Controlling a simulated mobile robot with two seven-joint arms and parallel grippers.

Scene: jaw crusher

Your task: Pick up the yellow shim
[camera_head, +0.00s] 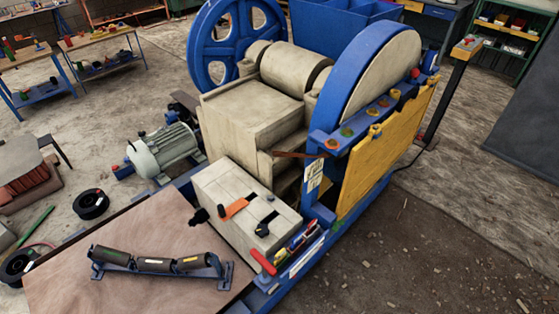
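The jaw crusher (240,115) stands in the middle with a beige body and blue flywheels. A narrow tray of small coloured parts (303,237) sits along the right side of the beige block (226,190) at its front. A small yellow piece shows among these parts, but it is too small to tell whether it is the yellow shim. A red-handled item (262,262) lies at the near end of this group. Neither of my grippers is in view.
A brown board (130,240) at front left carries a roller frame (158,264). An orange piece (236,208) lies on the beige block. A large yellow panel (375,155) covers the crusher's right side. The floor at right is mostly clear.

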